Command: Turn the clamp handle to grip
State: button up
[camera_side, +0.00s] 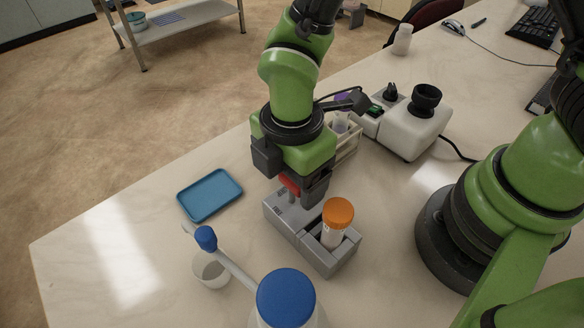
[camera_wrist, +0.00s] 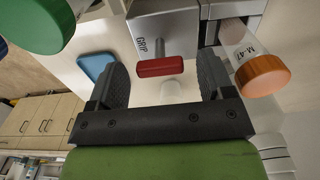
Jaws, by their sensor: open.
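The clamp is a grey block (camera_side: 285,222) on the table in the side view. Its red handle (camera_side: 290,185) sits on a post at the block's top, partly hidden by my gripper (camera_side: 303,190). In the wrist view the red handle (camera_wrist: 160,67) lies crosswise between my open fingers (camera_wrist: 162,82), with a visible gap on each side. The word GRIP shows on the grey block (camera_wrist: 170,25) beyond it. A clear tube with an orange cap (camera_side: 338,212) stands in the block's near slot. In the wrist view the orange cap (camera_wrist: 262,76) is right of the fingers.
A blue tray (camera_side: 210,194) lies left of the clamp. A white cup (camera_side: 211,270) and a blue-capped bottle (camera_side: 286,298) stand in front. A tube rack (camera_side: 347,143) and white instrument (camera_side: 405,130) are behind. A green cap (camera_wrist: 35,25) fills the wrist view's upper left corner.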

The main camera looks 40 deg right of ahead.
notch_tip(320, 180, up, 10)
dwell(0.5)
notch_tip(320, 180, up, 8)
dwell(0.9)
jog(key=s+d+r+m+t+y, duration=0.1)
jog(key=s+d+r+m+t, duration=0.1)
jog(key=d+m, duration=0.5)
jog(key=s+d+r+m+t+y, duration=0.1)
jog(key=s+d+m+t, duration=0.4)
jog(key=m, duration=1)
jog(key=s+d+r, duration=0.1)
jog(key=d, duration=0.1)
jog(key=shift+s+d+r, duration=0.35)
jog(key=shift+r, duration=0.05)
